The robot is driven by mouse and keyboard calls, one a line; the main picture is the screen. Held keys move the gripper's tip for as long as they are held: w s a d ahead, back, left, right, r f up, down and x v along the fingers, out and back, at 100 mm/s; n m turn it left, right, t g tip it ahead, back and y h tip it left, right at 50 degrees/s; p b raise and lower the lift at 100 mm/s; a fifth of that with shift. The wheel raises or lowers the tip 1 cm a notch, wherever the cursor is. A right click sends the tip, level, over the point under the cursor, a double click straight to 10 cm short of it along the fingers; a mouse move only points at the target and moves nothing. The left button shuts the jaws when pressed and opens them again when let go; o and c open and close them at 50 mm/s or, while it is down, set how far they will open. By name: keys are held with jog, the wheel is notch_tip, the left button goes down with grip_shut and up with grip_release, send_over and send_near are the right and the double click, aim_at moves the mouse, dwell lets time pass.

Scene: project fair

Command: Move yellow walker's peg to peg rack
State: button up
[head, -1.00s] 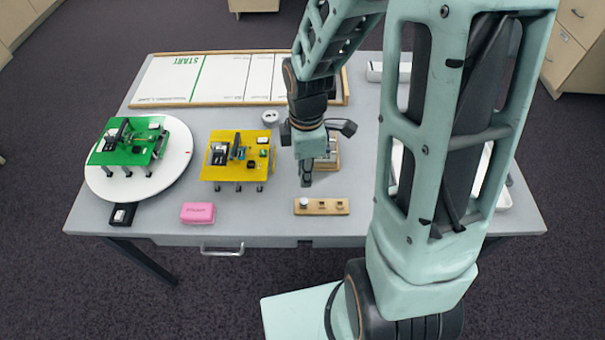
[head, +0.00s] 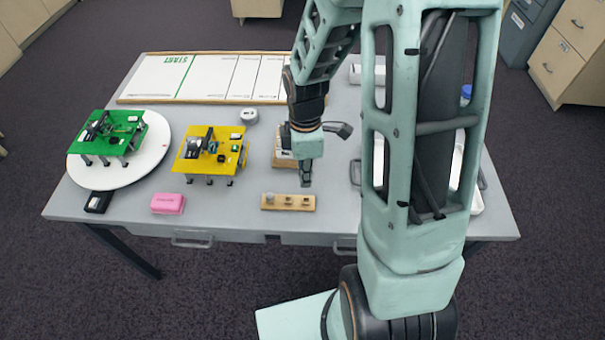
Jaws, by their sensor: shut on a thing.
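The yellow walker (head: 196,166) stands on thin dark legs on the table, left of my gripper, with small parts on its yellow plate. The peg rack (head: 270,207) is a small wooden strip near the table's front edge; a white piece (head: 269,196) is at its left end, and two small brown-and-white spots lie to the right. My gripper (head: 306,181) points down just behind the rack's right end in the picture and looks raised above the table. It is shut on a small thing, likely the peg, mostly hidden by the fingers.
A green walker (head: 128,131) stands on a round white disc (head: 160,152) at the left. A pink block (head: 167,204) and a black box (head: 98,202) lie near the front edge. A START board (head: 215,76) spans the back. A wooden block (head: 282,160) is behind my gripper.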

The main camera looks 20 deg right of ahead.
jog(key=shift+d+f, duration=0.2)
jog(key=shift+d, duration=0.05)
notch_tip(320, 180, down, 6)
jog(key=b, duration=0.5)
jog(key=shift+r, duration=0.25)
jog(key=shift+f+b, duration=0.4)
jog(key=shift+f, duration=0.25)
jog(key=shift+f+b, duration=0.45)
jog(key=shift+f, duration=0.6)
dwell(1.5)
jog(key=o, duration=0.9)
jog(key=shift+r, duration=0.15)
jog(key=shift+r+p, duration=3.3)
jog(key=shift+r, duration=0.35)
